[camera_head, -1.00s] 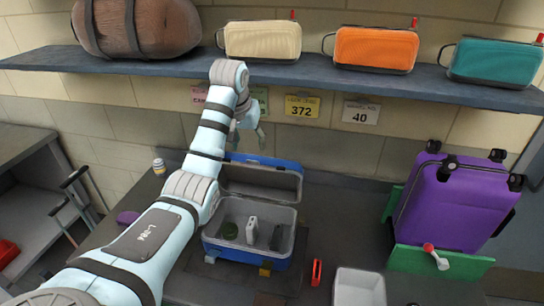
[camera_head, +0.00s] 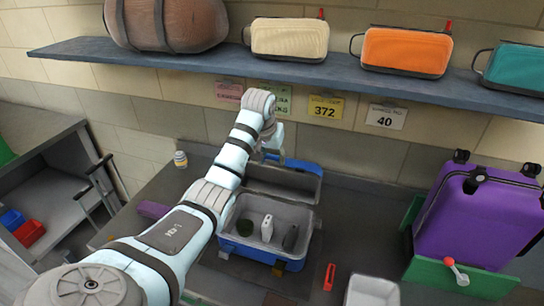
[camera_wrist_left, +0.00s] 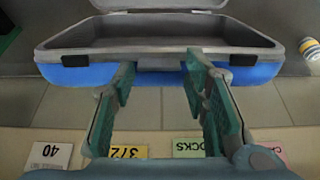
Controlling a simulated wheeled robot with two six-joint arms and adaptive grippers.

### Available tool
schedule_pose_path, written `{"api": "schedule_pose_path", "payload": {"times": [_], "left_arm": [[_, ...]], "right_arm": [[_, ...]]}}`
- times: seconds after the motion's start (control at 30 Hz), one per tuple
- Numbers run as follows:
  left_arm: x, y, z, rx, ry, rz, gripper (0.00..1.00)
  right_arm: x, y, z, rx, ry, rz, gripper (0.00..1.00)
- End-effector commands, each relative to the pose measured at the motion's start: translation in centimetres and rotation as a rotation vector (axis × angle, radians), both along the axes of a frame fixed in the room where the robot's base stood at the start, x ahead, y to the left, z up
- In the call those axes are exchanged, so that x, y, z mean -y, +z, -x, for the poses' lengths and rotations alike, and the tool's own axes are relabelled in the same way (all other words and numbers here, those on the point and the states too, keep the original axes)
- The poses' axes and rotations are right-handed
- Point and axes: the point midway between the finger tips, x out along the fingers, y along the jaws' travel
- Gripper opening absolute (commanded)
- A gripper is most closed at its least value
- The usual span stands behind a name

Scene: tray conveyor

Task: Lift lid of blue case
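The blue case (camera_head: 243,252) stands open on the dark worktop, its lid (camera_head: 300,186) raised and leaning back toward the wall. A dark green item (camera_head: 245,227), a white item (camera_head: 267,229) and a dark item (camera_head: 290,237) are in its grey interior. My left gripper (camera_head: 273,150) is above and behind the lid's upper edge. In the left wrist view the lid's blue rim (camera_wrist_left: 160,72) lies by the fingertips. The green-padded fingers (camera_wrist_left: 158,72) are apart with nothing gripped; whether they touch the rim is unclear. My right gripper is out of view.
A shelf (camera_head: 200,60) with bags runs above the worktop. A purple suitcase (camera_head: 478,215) stands between green supports at right. A white bin (camera_head: 372,292) and a red item (camera_head: 329,277) sit in front. A small jar (camera_head: 180,159) stands left.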

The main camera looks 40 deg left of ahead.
Motion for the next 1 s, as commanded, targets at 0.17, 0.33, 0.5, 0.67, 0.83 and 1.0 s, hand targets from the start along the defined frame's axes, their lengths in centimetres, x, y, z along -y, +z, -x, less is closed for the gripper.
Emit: {"api": "schedule_pose_path", "payload": {"times": [0.17,0.33,0.5,0.67,0.83,1.0], "left_arm": [[0.0,0.0,0.0,0.0,0.0,0.0,0.07],[0.0,0.0,0.0,0.001,0.0,0.0,0.0],[-0.3,0.3,-0.9,0.002,0.002,0.0,0.0],[-0.4,0.4,-1.1,0.003,0.001,-0.001,0.0],[-0.4,0.3,-1.1,0.003,0.001,-0.001,0.47],[-0.4,0.3,-1.0,0.002,0.0,-0.001,0.53]], "right_arm": [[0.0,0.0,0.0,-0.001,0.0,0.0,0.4],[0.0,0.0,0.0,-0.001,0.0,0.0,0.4],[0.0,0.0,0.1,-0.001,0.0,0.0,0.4],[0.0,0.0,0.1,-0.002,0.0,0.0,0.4],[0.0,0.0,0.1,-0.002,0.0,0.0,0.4],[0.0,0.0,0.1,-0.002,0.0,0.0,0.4]]}}
